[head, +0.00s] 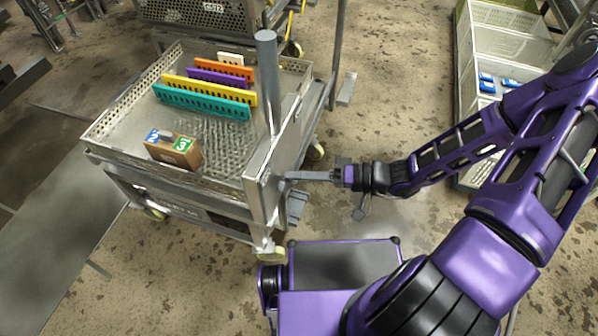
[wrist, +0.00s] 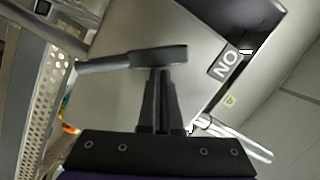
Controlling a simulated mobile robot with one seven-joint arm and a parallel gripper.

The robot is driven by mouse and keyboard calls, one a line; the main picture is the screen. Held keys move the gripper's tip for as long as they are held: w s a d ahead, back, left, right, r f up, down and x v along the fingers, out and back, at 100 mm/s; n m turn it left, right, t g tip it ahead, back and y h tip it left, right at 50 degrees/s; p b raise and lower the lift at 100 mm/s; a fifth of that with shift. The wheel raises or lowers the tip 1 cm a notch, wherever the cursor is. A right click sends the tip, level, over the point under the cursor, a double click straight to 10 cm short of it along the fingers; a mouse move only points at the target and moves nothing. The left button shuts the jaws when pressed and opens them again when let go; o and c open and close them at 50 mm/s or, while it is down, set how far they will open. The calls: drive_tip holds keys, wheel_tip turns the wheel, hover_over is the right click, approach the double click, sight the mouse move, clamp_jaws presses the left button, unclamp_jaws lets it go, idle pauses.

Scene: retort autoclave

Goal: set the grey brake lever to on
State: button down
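The grey brake lever (wrist: 135,59) is a flat bar with a rounded end, seen in the wrist view across the trolley's metal side panel. Its narrow end points left, away from the dark "ON" label (wrist: 226,63) at the upper right. My gripper (wrist: 161,75) has its fingers close together, with the tips at the lever's lower edge near its rounded end. They appear to touch it, but I see no clear grasp around it. In the head view my gripper (head: 292,176) reaches left to the trolley's near right side, where the lever is hard to make out.
The perforated trolley (head: 105,128) carries coloured slotted strips (head: 203,101) and a brown box (head: 174,151). A thick grey post (head: 267,80) rises at its right side, just beyond my gripper.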

idle(0.6)
drive_tip(key=w+d+r+p, duration=0.1)
drive_tip(key=d+r, duration=0.3)
drive_tip(key=d, duration=0.7)
drive_tip(key=shift+w+p, duration=0.15)
drive_tip(key=shift+p, duration=0.45)
drive_tip(key=shift+a, duration=0.1)
